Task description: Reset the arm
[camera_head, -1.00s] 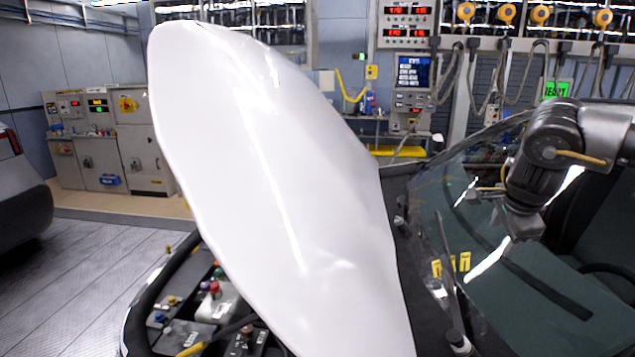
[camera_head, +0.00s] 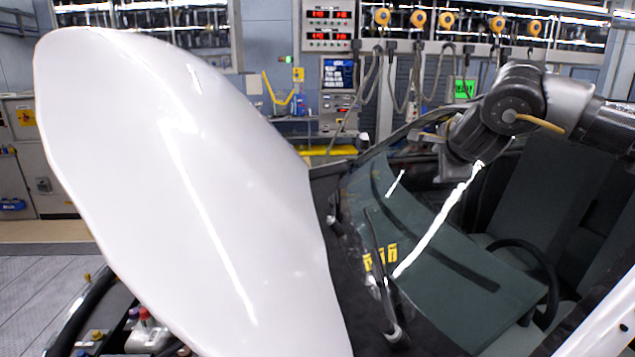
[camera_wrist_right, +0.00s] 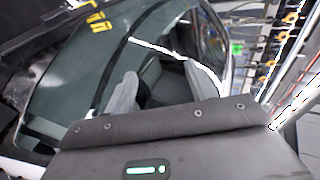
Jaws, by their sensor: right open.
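My right arm comes in from the right in the head view, above the car's windshield (camera_head: 420,215). Its gripper (camera_head: 430,138) is small and dark there, pointing left, open with nothing seen in it. It is apart from the raised white hood (camera_head: 190,190), to the hood's right. In the right wrist view the gripper's dark housing (camera_wrist_right: 165,140) fills the bottom, with the windshield beyond it. My left gripper is not in view.
The hood stands open over the engine bay, where a red cap (camera_head: 144,314) shows at lower left. A wiper (camera_head: 380,270) lies by the windshield. A steering wheel (camera_head: 535,262) is inside the car. Hoses and control panels (camera_head: 328,25) line the back wall.

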